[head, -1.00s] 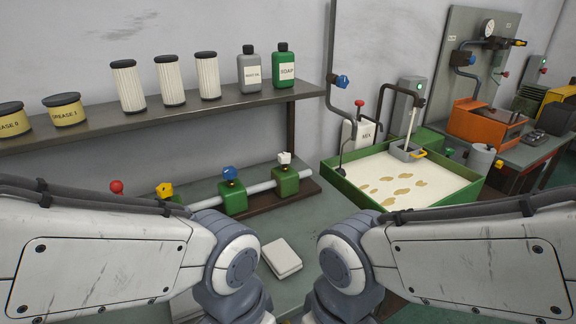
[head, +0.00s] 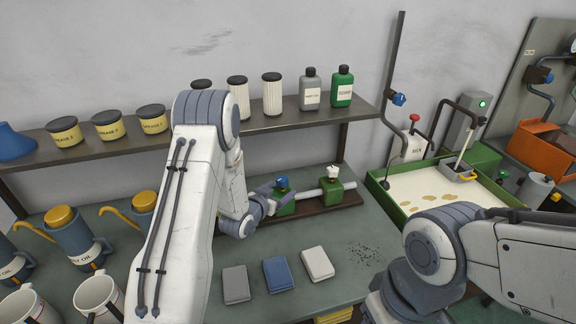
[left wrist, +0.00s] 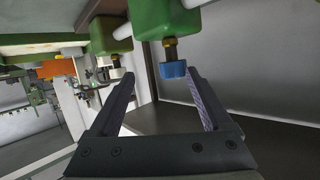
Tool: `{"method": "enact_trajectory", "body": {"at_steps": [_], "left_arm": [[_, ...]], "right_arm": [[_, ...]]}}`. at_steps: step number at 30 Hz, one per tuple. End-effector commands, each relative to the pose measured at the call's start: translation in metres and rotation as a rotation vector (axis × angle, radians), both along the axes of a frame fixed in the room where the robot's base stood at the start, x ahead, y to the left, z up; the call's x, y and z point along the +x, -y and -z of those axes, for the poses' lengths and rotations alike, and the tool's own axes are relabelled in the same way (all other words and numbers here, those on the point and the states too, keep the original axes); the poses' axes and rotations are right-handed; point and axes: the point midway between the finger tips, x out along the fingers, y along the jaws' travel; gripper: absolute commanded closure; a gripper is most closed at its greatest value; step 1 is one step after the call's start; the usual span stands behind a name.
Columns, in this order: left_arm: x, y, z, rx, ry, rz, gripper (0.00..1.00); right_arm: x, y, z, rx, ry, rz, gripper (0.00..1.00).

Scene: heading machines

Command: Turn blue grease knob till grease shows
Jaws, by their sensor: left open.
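The blue grease knob (head: 282,181) stands on a green valve block (head: 286,205) on the pipe at the back of the bench. It also shows in the left wrist view (left wrist: 173,70), on a brass stem under its green block (left wrist: 165,17). My left gripper (head: 273,197) is at this block in the head view. In the left wrist view its fingers (left wrist: 161,74) are apart, with the blue knob just beyond the tips, nearer the right finger; I cannot tell whether they touch. My right arm is at the lower right; its gripper is out of view.
A white knob (head: 333,171) on another green block stands just right. A shelf (head: 285,124) with tins, filters and bottles runs above. Grey, blue and white cloths (head: 277,274) lie in front, dark specks (head: 362,250) beside them. Oil cans and mugs stand left.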

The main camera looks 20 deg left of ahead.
Motion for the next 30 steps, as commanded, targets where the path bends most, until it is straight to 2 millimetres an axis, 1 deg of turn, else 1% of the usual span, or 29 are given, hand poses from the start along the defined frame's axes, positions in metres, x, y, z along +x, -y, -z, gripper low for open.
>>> {"method": "enact_trajectory", "body": {"at_steps": [1,6,11,14,17,24,30], "left_arm": [[0.0,-0.005,0.007,-0.018,0.043,0.001,0.18],[-0.003,-0.015,0.012,-0.077,0.202,0.009,0.18],[-0.009,-0.021,0.012,-0.111,0.293,0.011,0.18],[-0.005,-0.021,0.01,-0.117,0.313,0.012,0.18],[0.008,-0.018,0.008,-0.116,0.317,0.014,0.18],[0.051,-0.011,0.007,-0.116,0.315,0.014,0.18],[0.079,-0.006,0.009,-0.116,0.314,0.013,0.18]], "right_arm": [[0.0,0.0,-0.001,-0.001,-0.001,0.0,0.5],[0.0,0.0,-0.003,-0.001,-0.001,0.0,0.5],[0.0,0.0,-0.005,-0.001,-0.001,0.0,0.5],[0.0,0.0,-0.008,-0.001,-0.001,0.0,0.5],[0.0,0.0,-0.014,-0.001,-0.001,0.0,0.5],[0.0,0.0,-0.031,0.0,0.0,-0.001,0.5],[0.0,0.0,-0.039,0.0,0.0,-0.003,0.5]]}}
